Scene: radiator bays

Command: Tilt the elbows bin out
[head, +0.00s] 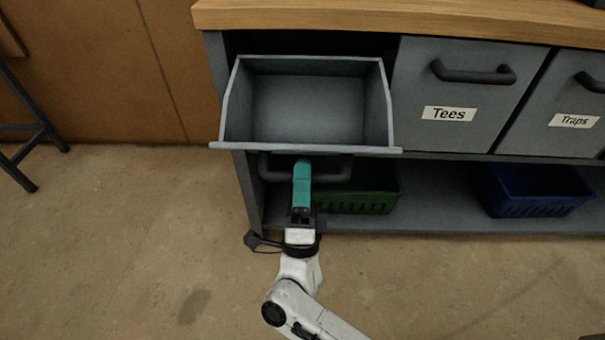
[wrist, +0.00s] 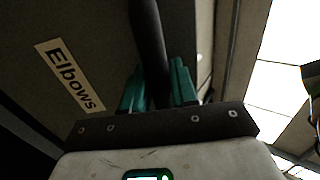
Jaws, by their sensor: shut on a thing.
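The elbows bin (head: 305,110) is the leftmost grey bin under the wooden top. It is tilted out, its front swung down and its empty inside facing up in the head view. Its dark bar handle (head: 335,170) shows below the front rim. My gripper (head: 302,170), with teal fingers, is shut on this handle from the front. In the wrist view the fingers (wrist: 161,85) stand on both sides of the dark handle (wrist: 148,40). The Elbows label (wrist: 69,76) is on the bin front to the left; it is hidden in the head view.
The Tees bin (head: 465,95) and the Traps bin (head: 565,105) to the right are shut. A green crate (head: 365,195) and a blue crate (head: 530,190) stand on the low shelf. A dark-legged stool (head: 35,135) is at far left. The floor in front is clear.

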